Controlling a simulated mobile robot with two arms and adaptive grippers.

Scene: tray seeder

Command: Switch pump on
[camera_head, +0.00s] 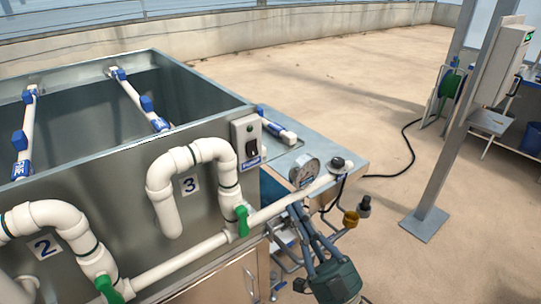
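The switch box (246,138) is a pale grey box on the right end of the metal tank. It carries a black switch (251,148) with a blue and white label below it. The switch's position is too small to tell. My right gripper (296,210) points up from the lower middle, below and to the right of the switch box, near the white pipe and gauge. Its fingers come together at the tips and look shut, with nothing seen between them. It is apart from the switch. My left gripper is not in view.
The metal tank (95,155) fills the left side, with white pipes (200,150) and green valve handles (242,220) on its front. A grey post (455,140) stands at right; the sandy floor is open.

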